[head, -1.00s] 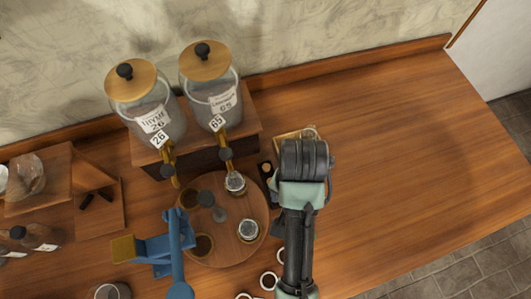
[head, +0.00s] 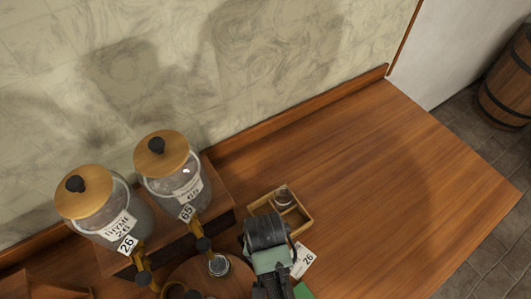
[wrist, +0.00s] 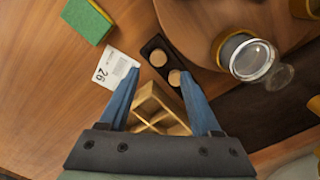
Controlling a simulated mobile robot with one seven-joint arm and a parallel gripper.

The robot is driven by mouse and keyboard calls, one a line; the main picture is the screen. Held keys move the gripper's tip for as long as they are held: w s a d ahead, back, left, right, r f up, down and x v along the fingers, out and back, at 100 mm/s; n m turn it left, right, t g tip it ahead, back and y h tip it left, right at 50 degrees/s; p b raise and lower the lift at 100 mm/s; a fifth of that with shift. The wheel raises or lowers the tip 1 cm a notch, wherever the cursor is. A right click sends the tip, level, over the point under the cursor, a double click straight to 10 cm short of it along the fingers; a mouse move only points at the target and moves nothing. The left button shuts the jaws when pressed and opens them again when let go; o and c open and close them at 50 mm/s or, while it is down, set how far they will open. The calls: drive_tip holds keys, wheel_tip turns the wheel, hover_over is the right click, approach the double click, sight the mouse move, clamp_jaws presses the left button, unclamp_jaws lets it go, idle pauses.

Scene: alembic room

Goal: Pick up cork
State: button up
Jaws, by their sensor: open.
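Two round, pale tan corks sit in a narrow dark holder (wrist: 153,45) in the wrist view. One cork (wrist: 158,57) is nearer the middle of the holder; the other cork (wrist: 175,77) is at its lower end, beside the right fingertip. My gripper (wrist: 160,72) is open, with its two blue fingers apart and nothing held between them. The lower cork appears between the fingertips, close to the right one; I cannot tell the height gap. In the head view my arm hides the corks and the fingers.
A label card marked 26 (wrist: 115,68) and a green sponge (wrist: 87,20) lie near the holder. A round wooden board (wrist: 200,25) bears a glass jar (wrist: 250,57). Dispensers (head: 172,175) stand behind. The counter's right side is clear.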

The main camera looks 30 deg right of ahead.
drive_tip(key=f, duration=0.2)
drive_tip(key=s+f, duration=0.1)
drive_tip(key=shift+a+f, duration=0.25)
drive_tip(key=shift+f, duration=0.4)
clamp_jaws()
